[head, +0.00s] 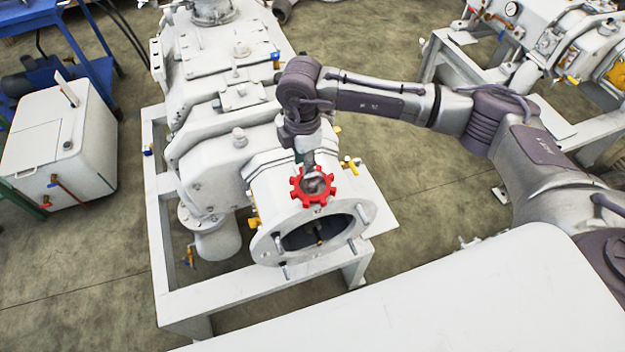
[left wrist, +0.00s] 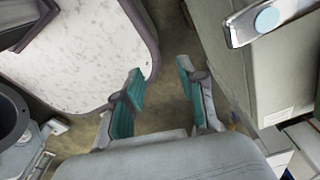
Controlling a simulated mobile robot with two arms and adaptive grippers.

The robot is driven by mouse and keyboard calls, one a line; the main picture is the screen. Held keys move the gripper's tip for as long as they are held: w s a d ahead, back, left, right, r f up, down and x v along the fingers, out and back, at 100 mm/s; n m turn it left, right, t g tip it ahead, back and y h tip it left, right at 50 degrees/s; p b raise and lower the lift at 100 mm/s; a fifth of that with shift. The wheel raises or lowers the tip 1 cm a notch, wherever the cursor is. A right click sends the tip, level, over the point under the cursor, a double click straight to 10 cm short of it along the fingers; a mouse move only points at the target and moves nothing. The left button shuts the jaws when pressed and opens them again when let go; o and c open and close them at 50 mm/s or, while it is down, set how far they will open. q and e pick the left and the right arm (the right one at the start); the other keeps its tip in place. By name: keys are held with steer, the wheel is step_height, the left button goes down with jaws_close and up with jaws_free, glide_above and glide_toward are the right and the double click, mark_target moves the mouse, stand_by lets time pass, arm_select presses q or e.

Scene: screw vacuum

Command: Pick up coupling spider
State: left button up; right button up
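The coupling spider (head: 298,190) is a red toothed ring at the top of the round flanged end of the white vacuum pump (head: 258,205) in the head view. My right gripper (head: 310,171) points down at the spider from above, and its tip overlaps the ring's centre. The fingers are small and partly hidden, so I cannot tell whether they grip it or whether the spider rests on the housing. My left gripper (left wrist: 158,92) is open and empty in the left wrist view, with teal pads apart. It is not visible in the head view.
The pump stands on a white frame (head: 178,300), with bolts around its open flange (head: 365,213). A white box unit (head: 85,155) stands at left and another machine (head: 560,45) at upper right. Concrete floor (head: 75,260) is clear at lower left.

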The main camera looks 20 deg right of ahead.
steer(key=shift+f, duration=1.15)
jaws_close()
